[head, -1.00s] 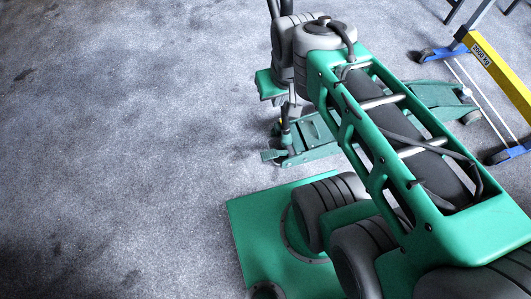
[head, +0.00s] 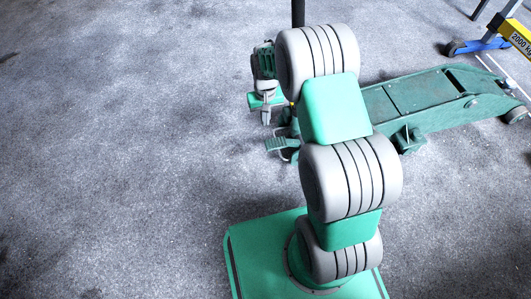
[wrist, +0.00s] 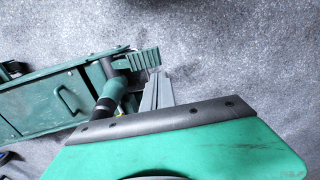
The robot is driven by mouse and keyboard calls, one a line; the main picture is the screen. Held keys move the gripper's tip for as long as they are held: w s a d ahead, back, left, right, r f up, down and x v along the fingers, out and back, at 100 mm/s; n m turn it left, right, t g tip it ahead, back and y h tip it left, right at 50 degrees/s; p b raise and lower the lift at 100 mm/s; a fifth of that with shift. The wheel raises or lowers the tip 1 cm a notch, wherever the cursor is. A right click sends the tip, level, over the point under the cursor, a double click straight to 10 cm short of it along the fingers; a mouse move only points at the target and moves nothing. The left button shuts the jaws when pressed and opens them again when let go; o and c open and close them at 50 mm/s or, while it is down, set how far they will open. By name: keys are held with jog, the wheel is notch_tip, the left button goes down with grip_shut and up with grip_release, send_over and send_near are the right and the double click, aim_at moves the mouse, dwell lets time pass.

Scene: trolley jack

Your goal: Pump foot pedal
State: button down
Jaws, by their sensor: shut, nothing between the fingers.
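The green trolley jack (head: 425,105) lies on the floor behind my arm, partly hidden by it. Its ribbed green foot pedal (head: 280,143) sticks out at the jack's left end. The pedal also shows in the wrist view (wrist: 143,60), just beyond my fingertips. My gripper (head: 265,121) is shut and empty, pointing down a little above and left of the pedal in the head view. In the wrist view, my grey fingers (wrist: 156,74) lie close to the pedal's near edge. I cannot tell whether they touch it.
The jack's dark handle (head: 298,12) rises behind my arm. Its green and black lower part (wrist: 110,92) stands beside my fingers in the wrist view. A yellow and blue stand (head: 515,38) is at the far right. The grey floor to the left is clear.

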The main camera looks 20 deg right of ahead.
aim_at(265, 141)
notch_tip(265, 141, down, 14)
jog(key=b, duration=0.6)
jog(key=shift+f, duration=0.25)
jog(key=shift+a, duration=0.1)
